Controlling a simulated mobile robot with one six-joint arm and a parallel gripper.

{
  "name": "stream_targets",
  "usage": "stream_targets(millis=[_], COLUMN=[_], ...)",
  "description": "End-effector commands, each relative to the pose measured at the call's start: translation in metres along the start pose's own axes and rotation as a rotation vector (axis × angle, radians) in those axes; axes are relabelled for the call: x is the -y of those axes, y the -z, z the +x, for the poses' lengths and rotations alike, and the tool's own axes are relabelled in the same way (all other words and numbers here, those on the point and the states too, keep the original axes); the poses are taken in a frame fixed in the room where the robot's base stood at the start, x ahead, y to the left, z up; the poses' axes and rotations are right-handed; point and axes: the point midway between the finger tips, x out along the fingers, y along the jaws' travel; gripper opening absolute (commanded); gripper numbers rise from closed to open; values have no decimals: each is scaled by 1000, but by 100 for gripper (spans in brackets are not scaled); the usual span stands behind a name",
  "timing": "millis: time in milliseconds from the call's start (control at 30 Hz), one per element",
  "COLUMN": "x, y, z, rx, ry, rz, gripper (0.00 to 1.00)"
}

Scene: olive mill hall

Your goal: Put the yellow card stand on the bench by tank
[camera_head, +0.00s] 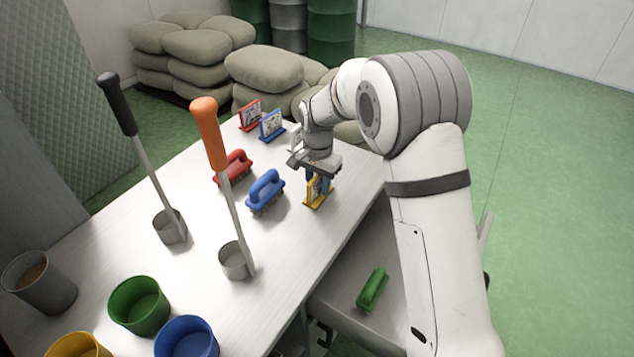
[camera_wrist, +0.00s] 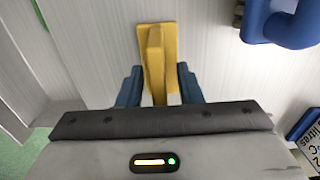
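The yellow card stand (camera_head: 316,194) stands upright on the white bench (camera_head: 305,232), near its right edge. My gripper (camera_head: 319,178) is right above it, pointing down, with its blue fingers on either side of the card. In the wrist view the yellow stand (camera_wrist: 155,60) lies between the two blue fingers (camera_wrist: 159,88). Gaps show between the fingers and the upright part, so the gripper is open around it. The stand rests on the bench. I cannot make out a tank for certain.
A blue brush (camera_head: 266,190) and a red brush (camera_head: 233,167) lie left of the stand. Blue (camera_head: 271,125) and red (camera_head: 250,115) card stands are behind. Two long-handled ladles stand left. A green brush (camera_head: 373,288) lies on a lower grey surface (camera_head: 335,292). Cups fill the near end.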

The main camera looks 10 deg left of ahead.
Motion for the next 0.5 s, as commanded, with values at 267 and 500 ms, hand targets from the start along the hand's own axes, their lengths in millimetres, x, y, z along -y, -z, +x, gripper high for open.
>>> stream_targets(millis=[267, 500], x=[1, 1], y=[0, 0], z=[-14, -64], rx=[-2, -4], ry=[2, 5], rz=[-1, -1], gripper=[32, 32])
